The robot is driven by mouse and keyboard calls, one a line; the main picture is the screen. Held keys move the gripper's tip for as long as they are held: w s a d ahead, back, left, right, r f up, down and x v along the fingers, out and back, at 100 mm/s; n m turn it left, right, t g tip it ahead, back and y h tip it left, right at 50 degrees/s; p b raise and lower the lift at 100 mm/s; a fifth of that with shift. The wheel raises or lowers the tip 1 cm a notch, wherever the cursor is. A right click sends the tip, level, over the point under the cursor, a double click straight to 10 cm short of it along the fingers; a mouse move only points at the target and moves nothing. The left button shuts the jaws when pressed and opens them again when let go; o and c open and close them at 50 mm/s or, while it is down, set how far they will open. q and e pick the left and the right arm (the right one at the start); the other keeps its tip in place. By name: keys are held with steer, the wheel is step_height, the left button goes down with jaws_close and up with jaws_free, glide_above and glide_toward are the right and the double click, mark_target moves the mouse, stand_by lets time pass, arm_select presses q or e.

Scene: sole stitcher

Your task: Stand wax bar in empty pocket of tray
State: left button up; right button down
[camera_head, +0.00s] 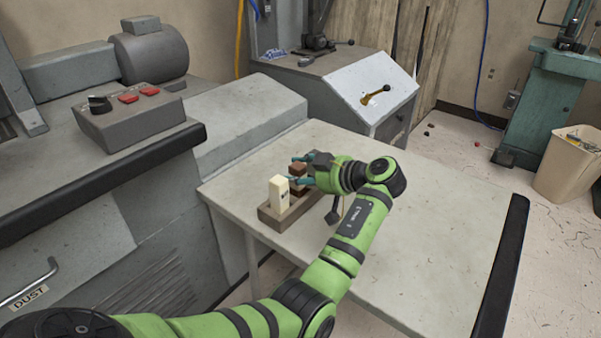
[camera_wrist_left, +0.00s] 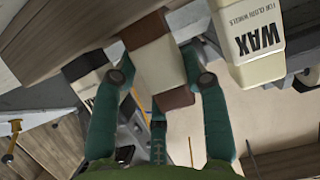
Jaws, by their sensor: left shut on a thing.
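A brown wax bar with a pale label band (camera_wrist_left: 158,66) is between the teal fingers of my left gripper (camera_wrist_left: 160,88), which is shut on it. In the head view, my left gripper (camera_head: 299,169) reaches over the wooden tray (camera_head: 272,218), and the brown bar (camera_head: 298,170) is partly hidden by a finger. A cream wax bar (camera_head: 279,193) stands upright in the tray; its "WAX" lettering shows in the left wrist view (camera_wrist_left: 255,38). The gripper and bars hide the pockets. I cannot tell whether the held bar touches the tray. My right gripper is out of view.
The tray stands on a grey table (camera_head: 410,220) with much clear surface to its right. A grey machine with a switch box (camera_head: 140,118) is at the left. A sloped-front cabinet (camera_head: 365,88) stands behind the table. A bin (camera_head: 570,165) is far right.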

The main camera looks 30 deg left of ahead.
mark_target(306, 172)
arm_select(q)
steer(key=o, duration=0.9)
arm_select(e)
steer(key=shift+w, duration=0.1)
arm_select(q)
steer(key=v, duration=0.4)
steer(key=shift+d+r+p, duration=0.1)
steer(key=shift+r+p, duration=0.05)
steer(key=shift+p, duration=0.2)
steer(key=v, duration=0.7)
steer(key=shift+d+r+p, duration=0.15)
steer(key=shift+d+p, duration=0.15)
steer(key=shift+d, duration=0.1)
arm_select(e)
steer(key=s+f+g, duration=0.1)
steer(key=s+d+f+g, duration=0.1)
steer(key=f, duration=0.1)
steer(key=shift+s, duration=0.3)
